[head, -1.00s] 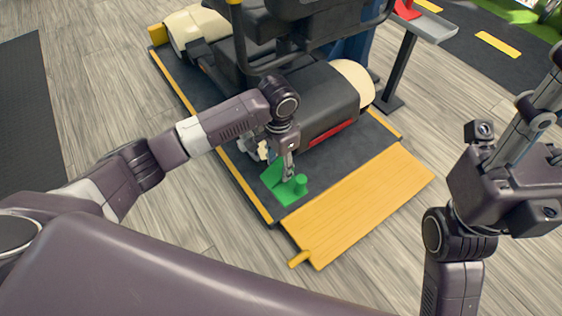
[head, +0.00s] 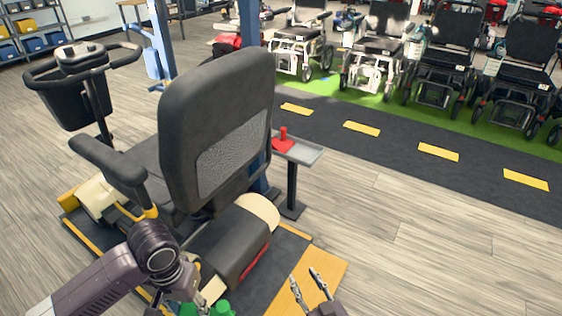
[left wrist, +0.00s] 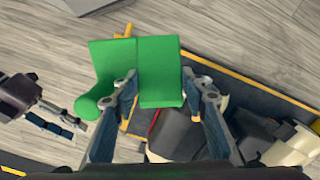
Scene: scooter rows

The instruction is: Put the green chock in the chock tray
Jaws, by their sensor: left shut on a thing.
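The green chock (left wrist: 160,60) is between the fingers of my left gripper (left wrist: 158,84) in the left wrist view. In the head view only the chock's top (head: 222,308) shows at the bottom edge, by my left gripper (head: 206,298). The rest of it is cut off there. The grey chock tray (head: 309,155) stands on a dark post beyond the scooter, with a red chock (head: 283,145) at its left side. My right gripper (head: 306,277) is empty, its fingers apart, over the yellow ramp at the bottom.
The scooter (head: 215,130) with its tall seat stands on a dark platform, left of the tray. A dark lane with yellow dashes (head: 438,152) runs behind the tray. Several wheelchairs (head: 450,70) stand on green floor at the back. The wooden floor right of the tray is clear.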

